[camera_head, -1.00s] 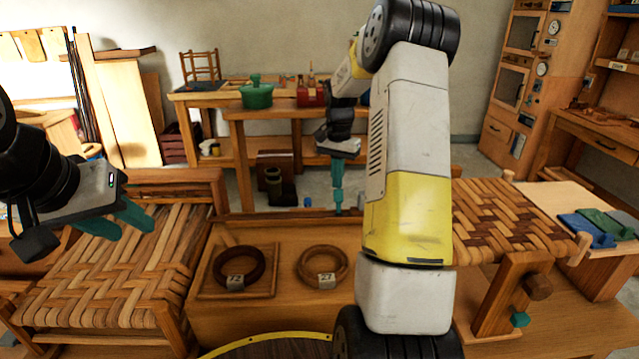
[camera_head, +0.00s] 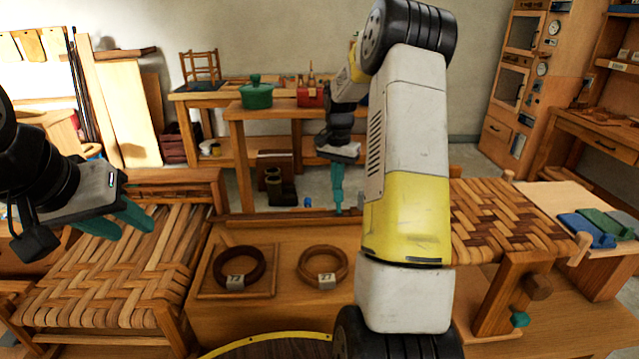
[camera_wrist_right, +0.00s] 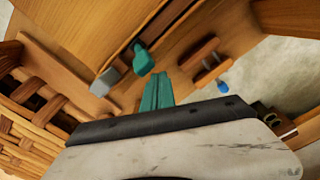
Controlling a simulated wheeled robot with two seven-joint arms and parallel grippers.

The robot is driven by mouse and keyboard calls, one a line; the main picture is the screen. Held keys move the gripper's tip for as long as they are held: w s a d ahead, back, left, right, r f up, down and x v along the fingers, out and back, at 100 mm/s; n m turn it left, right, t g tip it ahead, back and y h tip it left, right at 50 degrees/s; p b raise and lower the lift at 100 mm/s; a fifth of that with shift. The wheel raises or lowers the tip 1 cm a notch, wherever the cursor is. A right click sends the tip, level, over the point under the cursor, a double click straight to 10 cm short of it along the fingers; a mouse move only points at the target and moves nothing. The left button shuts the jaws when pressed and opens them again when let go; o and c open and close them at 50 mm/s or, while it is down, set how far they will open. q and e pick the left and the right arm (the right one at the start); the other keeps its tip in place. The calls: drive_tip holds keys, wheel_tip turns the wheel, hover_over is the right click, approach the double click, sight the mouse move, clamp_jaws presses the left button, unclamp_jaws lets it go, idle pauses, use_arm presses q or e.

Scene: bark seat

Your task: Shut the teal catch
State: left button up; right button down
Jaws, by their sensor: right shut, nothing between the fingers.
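A teal catch (camera_wrist_right: 143,58) shows in the right wrist view, set on a wooden part beside a dark slot. I cannot make it out apart from my fingers in the head view. My right gripper (camera_head: 338,212) is shut with nothing between its teal fingers. It points down at the back edge of the wooden chest. In the right wrist view its fingertips (camera_wrist_right: 154,76) are close to the catch; I cannot tell whether they touch. My left gripper (camera_head: 126,228) has its fingers apart, empty, above the woven seat at left.
Two wooden rings (camera_head: 323,264) with number tags lie on the chest top. A grey block (camera_wrist_right: 104,82) sits left of the catch in the right wrist view, and a blue piece (camera_wrist_right: 222,87) to its right. A woven seat (camera_head: 505,218) stands at right.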

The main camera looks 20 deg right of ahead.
sight(339, 194)
drive_tip(key=shift+f, duration=0.5)
drive_tip(key=shift+s, duration=0.2)
drive_tip(key=shift+s+a+f, duration=0.1)
drive_tip(key=shift+s+a, duration=0.2)
drive_tip(key=shift+s, duration=0.7)
drive_tip(key=shift+s+a, duration=0.25)
drive_tip(key=shift+s, duration=0.75)
drive_tip(key=shift+w, duration=0.1)
drive_tip(key=shift+w+r, duration=0.15)
drive_tip(key=shift+r, duration=0.5)
drive_tip(key=shift+w+d+r, duration=0.1)
drive_tip(key=shift+w+r, duration=0.1)
drive_tip(key=shift+r, duration=0.95)
drive_tip(key=shift+w+d+r, duration=0.1)
drive_tip(key=shift+w+r, duration=0.1)
drive_tip(key=shift+r, duration=1)
drive_tip(key=shift+w+r, duration=0.2)
drive_tip(key=shift+r, duration=0.95)
